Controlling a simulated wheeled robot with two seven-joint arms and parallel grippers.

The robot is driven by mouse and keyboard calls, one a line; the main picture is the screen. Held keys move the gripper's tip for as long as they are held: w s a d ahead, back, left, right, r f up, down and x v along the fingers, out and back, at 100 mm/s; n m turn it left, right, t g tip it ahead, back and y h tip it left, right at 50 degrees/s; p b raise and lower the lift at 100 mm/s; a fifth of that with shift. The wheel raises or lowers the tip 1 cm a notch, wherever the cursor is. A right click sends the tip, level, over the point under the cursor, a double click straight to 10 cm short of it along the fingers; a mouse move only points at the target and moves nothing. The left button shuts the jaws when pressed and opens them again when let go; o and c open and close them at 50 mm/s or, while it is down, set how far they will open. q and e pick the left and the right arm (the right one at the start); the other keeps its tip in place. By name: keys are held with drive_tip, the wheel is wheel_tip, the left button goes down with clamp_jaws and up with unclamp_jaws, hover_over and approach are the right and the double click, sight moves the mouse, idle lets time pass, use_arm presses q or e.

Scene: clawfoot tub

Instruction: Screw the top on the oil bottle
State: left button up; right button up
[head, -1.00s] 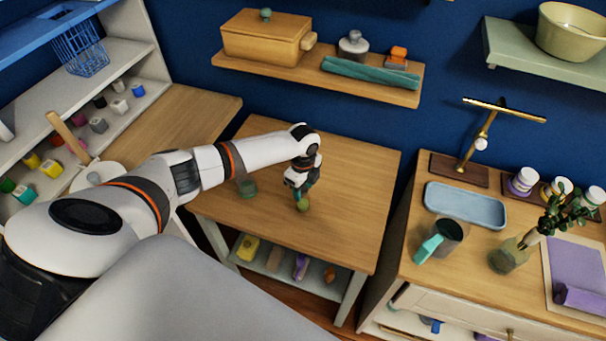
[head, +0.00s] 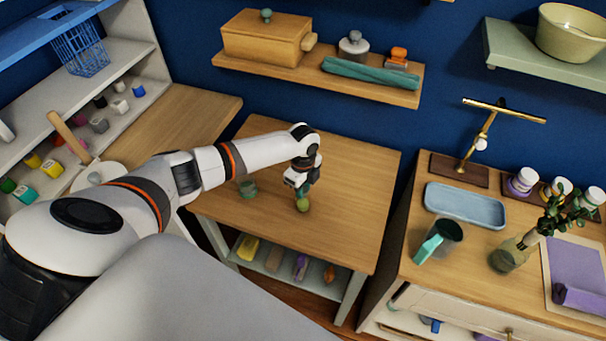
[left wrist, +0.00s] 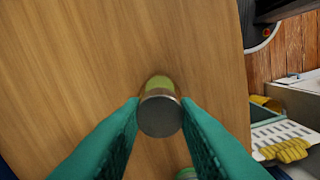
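The oil bottle (head: 303,205) is small and yellow-green and stands on the middle wooden table. In the left wrist view its yellow-green body (left wrist: 158,83) shows just beyond a round, dark grey top (left wrist: 160,116) with a metallic rim. My left gripper (head: 304,190) points down right over the bottle. Its teal fingers (left wrist: 160,105) lie against both sides of the grey top and are shut on it. The top appears in line with the bottle. Whether its thread is engaged cannot be seen. My right gripper is not in view.
A green jar (head: 247,188) stands on the same table, left of the bottle. The table's front right is clear. A shelf with a wooden box (head: 264,38) hangs behind.

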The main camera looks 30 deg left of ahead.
use_arm(q)
drive_tip(key=shift+f, duration=0.1)
idle(0.4)
drive_tip(key=shift+f+m+b, duration=0.15)
drive_tip(key=shift+m+b, duration=0.4)
drive_tip(key=shift+m, duration=0.75)
drive_tip(key=shift+m+b, duration=0.3)
drive_tip(key=shift+m, duration=1.1)
drive_tip(key=o, duration=0.9)
drive_tip(key=shift+c, duration=0.2)
